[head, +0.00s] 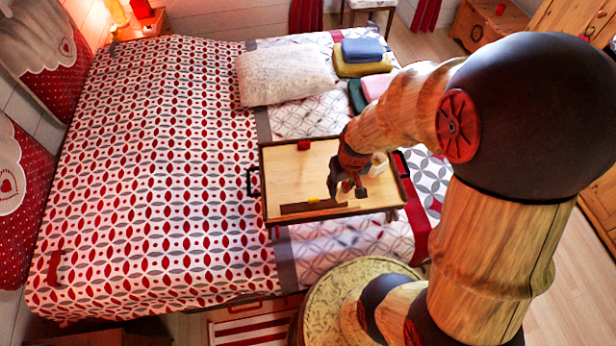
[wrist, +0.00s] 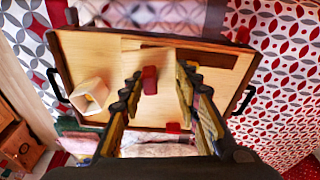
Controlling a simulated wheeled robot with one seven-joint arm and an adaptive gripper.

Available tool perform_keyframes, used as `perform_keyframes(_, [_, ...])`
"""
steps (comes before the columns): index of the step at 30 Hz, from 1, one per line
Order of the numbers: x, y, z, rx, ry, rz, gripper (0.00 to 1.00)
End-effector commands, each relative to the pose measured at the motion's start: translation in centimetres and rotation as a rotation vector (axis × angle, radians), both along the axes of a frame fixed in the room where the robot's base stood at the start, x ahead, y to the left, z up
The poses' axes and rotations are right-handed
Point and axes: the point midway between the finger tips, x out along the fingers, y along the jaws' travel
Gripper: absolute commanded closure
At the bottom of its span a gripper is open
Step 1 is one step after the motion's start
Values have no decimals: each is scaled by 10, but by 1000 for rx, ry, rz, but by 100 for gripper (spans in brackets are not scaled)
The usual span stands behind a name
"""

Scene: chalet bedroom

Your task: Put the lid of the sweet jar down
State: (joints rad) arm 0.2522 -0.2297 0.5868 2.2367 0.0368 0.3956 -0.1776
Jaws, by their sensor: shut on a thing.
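My gripper (wrist: 156,76) is over the wooden bed tray (head: 278,177), pointing down. It is shut on the lid, with the red knob (wrist: 149,79) of the lid between its fingers. The lid's pale wooden plate blends with the tray's wood, so I cannot tell its height above the tray. The whitish jar (wrist: 88,95) stands on the tray beside the gripper; in the head view it is partly hidden behind my gripper (head: 347,188).
A dark strip (head: 314,207) lies along the tray's near edge. A small red block (head: 304,145) is at the far edge. Folded cloths (head: 362,62) and a pillow (head: 285,73) lie on the bed beyond. The tray's left part is bare.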

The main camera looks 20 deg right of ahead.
Motion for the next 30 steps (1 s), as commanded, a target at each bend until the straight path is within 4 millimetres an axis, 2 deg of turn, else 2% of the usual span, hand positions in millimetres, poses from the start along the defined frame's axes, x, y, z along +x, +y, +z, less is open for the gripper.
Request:
perform_keyframes(11, [9,-2,-2,-2,1,-132,87])
perform_keyframes(14, [22,-3,-9,-2,3,-135,87])
perform_keyframes(25, [98,-5,-44,-1,2,-135,87])
perform_keyframes(30, [120,-6,-74,-2,4,-134,87])
